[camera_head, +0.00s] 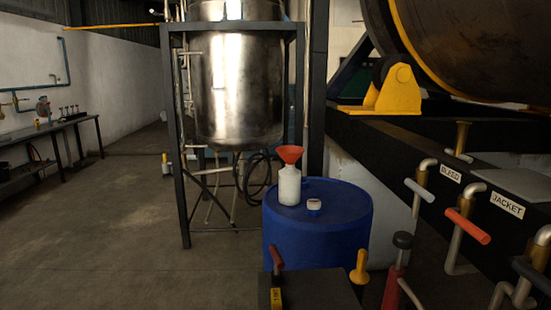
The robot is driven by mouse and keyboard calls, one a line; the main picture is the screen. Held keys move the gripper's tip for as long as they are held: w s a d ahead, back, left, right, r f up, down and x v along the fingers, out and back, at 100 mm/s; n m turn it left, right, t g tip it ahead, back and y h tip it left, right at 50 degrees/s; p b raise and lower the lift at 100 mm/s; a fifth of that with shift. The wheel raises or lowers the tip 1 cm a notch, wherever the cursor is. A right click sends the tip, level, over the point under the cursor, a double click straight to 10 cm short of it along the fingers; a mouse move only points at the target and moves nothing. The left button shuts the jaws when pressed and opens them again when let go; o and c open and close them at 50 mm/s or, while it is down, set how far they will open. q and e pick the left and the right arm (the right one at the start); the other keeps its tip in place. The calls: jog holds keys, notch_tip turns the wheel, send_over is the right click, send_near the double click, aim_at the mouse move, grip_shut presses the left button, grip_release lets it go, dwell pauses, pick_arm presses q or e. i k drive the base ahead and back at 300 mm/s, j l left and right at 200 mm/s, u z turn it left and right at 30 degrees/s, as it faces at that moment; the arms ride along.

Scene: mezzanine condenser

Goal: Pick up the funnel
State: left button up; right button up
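The orange-red funnel (290,154) sits upright on the mouth of a white bottle (289,187), wide end up. The bottle stands on the top of a blue drum (318,235). Neither of my grippers shows in the head view, so nothing is seen touching the funnel.
A dark box-like surface (312,292) with red and yellow handles stands in front of the drum. Valve levers and pipes labelled BLEED and JACKET (507,205) crowd the right. A steel tank (238,80) in a dark frame stands behind. The left floor is open.

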aim_at(290, 154)
jog(key=i+j+z, duration=0.1)
jog(key=j+z, duration=0.15)
jog(key=z, duration=0.15)
jog(key=j+z, duration=0.5)
jog(key=j, duration=0.65)
jog(key=j+z, duration=0.15)
jog(key=j, duration=0.6)
jog(key=k+j+z, duration=0.1)
jog(key=j, duration=0.65)
jog(key=j+z, duration=0.1)
jog(key=j, duration=0.65)
jog(key=k, duration=0.05)
